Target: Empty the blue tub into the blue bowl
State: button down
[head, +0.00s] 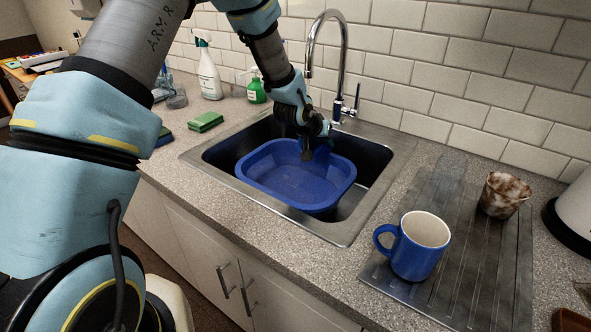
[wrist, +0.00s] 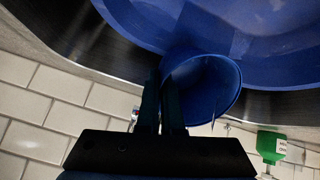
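The blue bowl (head: 262,192) is a wide oval basin in the sink, and its visible inside looks empty. It also fills the top of the wrist view (wrist: 270,50). My gripper (head: 306,152) is over the far right part of the bowl. Its two dark fingers (wrist: 163,105) are close together on the edge of a small blue tub (wrist: 207,85). The tub looks tipped over on its side above the bowl. In the head view the tub (head: 322,152) is partly hidden by my gripper. I cannot see any contents.
A chrome tap (head: 342,60) stands right behind my gripper. A blue mug (head: 418,250) and a stained cup (head: 504,195) stand on the draining board (head: 455,275) at the right. A green sponge (head: 206,122), a white spray bottle (head: 209,75) and a green bottle (head: 256,90) are left of the sink.

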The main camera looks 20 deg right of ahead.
jog(key=shift+a+r+h+b, duration=0.2)
jog(key=shift+r+h+b, duration=0.05)
jog(key=shift+h+b, duration=0.45)
jog(key=shift+s+a+f+t+h+b, duration=0.15)
jog(key=shift+f+t+h+b, duration=0.2)
jog(key=shift+b, duration=0.8)
jog(key=shift+a+t+h+b, duration=0.15)
jog(key=shift+h+b, duration=0.3)
jog(key=shift+b, duration=0.65)
jog(key=shift+s+a+r+t+h+b, duration=0.15)
jog(key=shift+h+b, duration=0.25)
jog(key=shift+b, duration=0.45)
jog(key=shift+w+a+r+t+h+b, duration=0.1)
jog(key=shift+a+r+t+h+b, duration=0.25)
jog(key=shift+b, duration=0.45)
jog(key=shift+s+a+r+n+h+b, duration=0.1)
jog(key=shift+s+a+n+h+b, duration=0.1)
jog(key=shift+a+h+b, duration=0.55)
jog(key=shift+s+a+r+n+h+b, duration=0.1)
jog(key=shift+s+a+b, duration=0.15)
jog(key=shift+b, duration=0.9)
jog(key=shift+s+a+r+t+h+b, duration=0.1)
jog(key=shift+a+r+t+h+b, duration=0.2)
jog(key=shift+r+h+b, duration=0.5)
jog(key=shift+s+a+r+t+h+b, duration=0.1)
jog(key=shift+a+r+t+h+b, duration=0.25)
jog(key=shift+b, duration=0.7)
jog(key=shift+a+r+t+h+b, duration=0.2)
jog(key=shift+r+h+b, duration=0.35)
jog(key=shift+b, duration=0.4)
